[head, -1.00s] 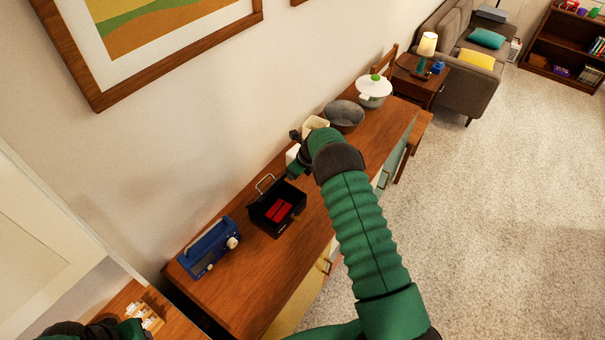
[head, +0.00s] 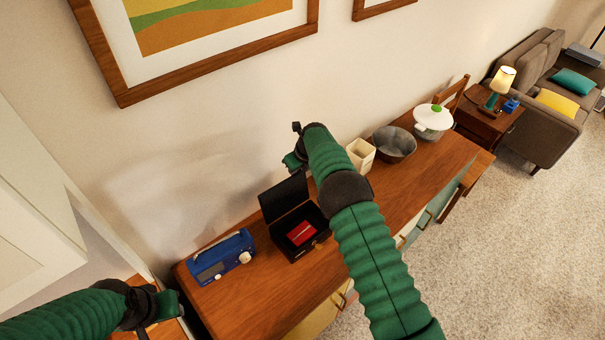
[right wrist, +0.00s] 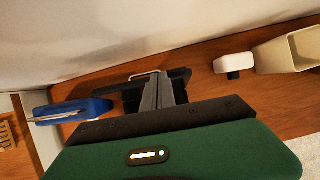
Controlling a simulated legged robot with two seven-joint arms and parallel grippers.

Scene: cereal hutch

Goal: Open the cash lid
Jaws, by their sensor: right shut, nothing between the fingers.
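The black cash box (head: 297,252) stands on the wooden cabinet, with red contents (head: 301,233) inside. Its lid (head: 284,197) is raised at the back, on the wall side, and the box is open. In the right wrist view the dark lid and its pale handle (right wrist: 146,75) show behind my fingers. My right gripper (head: 294,160) is above and behind the lid; its fingers (right wrist: 160,92) are shut and empty. I cannot tell if they touch the lid. My left gripper (head: 168,308) is at the lower left, far from the box; its fingers are unclear.
A blue radio (head: 221,256) stands left of the box. A beige container (head: 361,154), a grey bowl (head: 394,143) and a white lidded pot (head: 433,121) stand to the right. A small white object (right wrist: 234,65) shows in the right wrist view. The wall is close behind.

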